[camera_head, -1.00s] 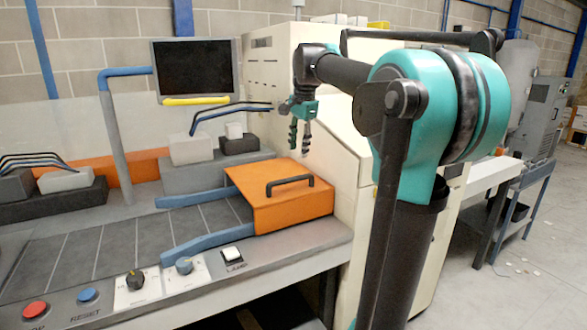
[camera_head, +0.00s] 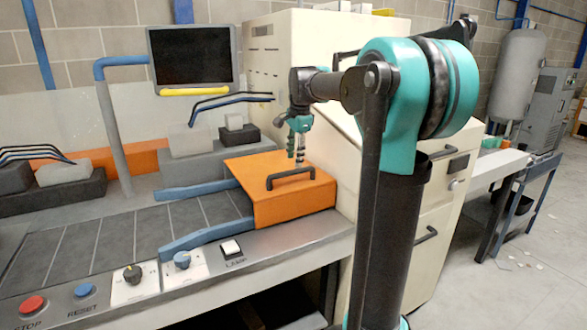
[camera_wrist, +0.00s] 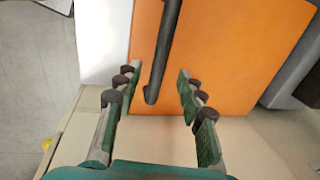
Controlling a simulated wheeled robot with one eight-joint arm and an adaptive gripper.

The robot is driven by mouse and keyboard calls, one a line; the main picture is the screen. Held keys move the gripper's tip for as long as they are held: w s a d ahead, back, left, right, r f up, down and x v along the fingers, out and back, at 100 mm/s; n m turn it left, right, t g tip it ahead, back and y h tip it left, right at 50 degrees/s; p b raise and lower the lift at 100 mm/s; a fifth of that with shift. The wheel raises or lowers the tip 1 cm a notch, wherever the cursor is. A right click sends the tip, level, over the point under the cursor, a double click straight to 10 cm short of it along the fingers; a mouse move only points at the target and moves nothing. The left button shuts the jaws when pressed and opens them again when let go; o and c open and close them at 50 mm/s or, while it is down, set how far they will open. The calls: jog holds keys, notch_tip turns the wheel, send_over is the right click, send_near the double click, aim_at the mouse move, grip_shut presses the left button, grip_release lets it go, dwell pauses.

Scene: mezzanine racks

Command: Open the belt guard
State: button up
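The orange belt guard (camera_head: 293,203) sits lowered over the right end of the dark conveyor belt (camera_head: 120,232). A black bar handle (camera_head: 290,178) is fixed on its top. My gripper (camera_head: 297,158) hangs just above and behind the guard's far right part, with its fingers pointing down. In the wrist view my gripper (camera_wrist: 157,88) is open, and the handle (camera_wrist: 163,55) shows between and beyond its fingers. The orange guard (camera_wrist: 215,50) lies below them. I see no contact between the fingers and the handle.
Blue guide rails (camera_head: 207,236) flank the belt. The front panel carries a red stop button (camera_head: 33,305), a blue reset button (camera_head: 85,291), knobs and a white lamp switch (camera_head: 231,247). A cream machine cabinet (camera_head: 335,130) stands close behind the guard. A monitor (camera_head: 193,60) hangs at the back.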

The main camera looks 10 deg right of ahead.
aim_at(276, 175)
jog(key=shift+w+a+f, duration=0.1)
jog(key=shift+w+f, duration=0.15)
jog(key=shift+f, duration=1)
jog(key=shift+w+a+f, duration=0.1)
jog(key=shift+w+f, duration=0.1)
jog(key=shift+f, duration=1)
grip_shut()
